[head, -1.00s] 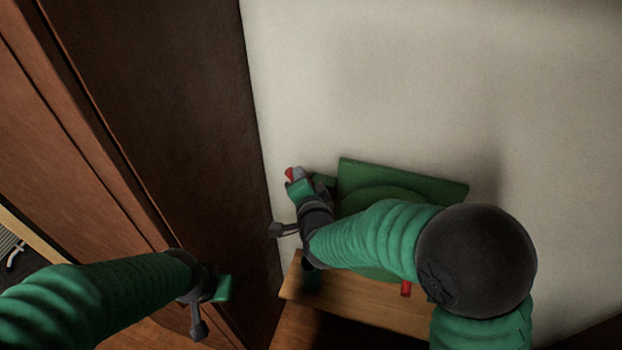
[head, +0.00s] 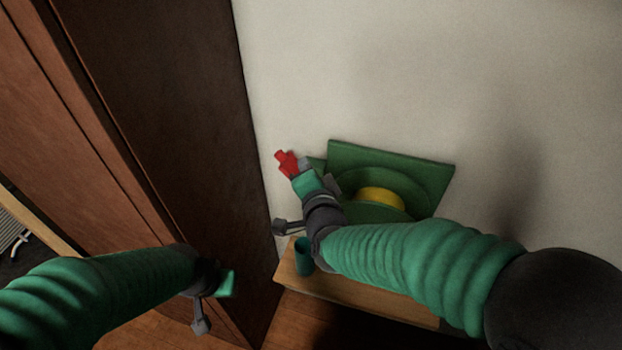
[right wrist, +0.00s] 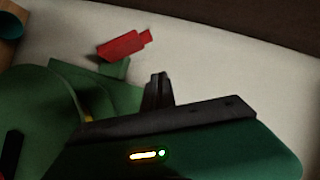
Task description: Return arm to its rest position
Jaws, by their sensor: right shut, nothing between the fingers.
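My right arm reaches in from the right in the head view. Its gripper (head: 305,164) is at the left end of a green fixture (head: 390,165), close to a red piece (head: 287,163). In the right wrist view the gripper (right wrist: 157,92) is shut and empty. There the red piece (right wrist: 122,45) sits beyond the fingers, apart from them, near a green block of the fixture. My left gripper (head: 226,285) is at lower left in front of the brown cabinet; its fingers do not show clearly enough to tell their state.
The green fixture, with a yellow disc (head: 381,198), is by a pale wall (head: 430,80). A wooden shelf (head: 350,291) below carries a teal cup (head: 303,256). A tall brown cabinet (head: 165,130) stands at left, close to both grippers.

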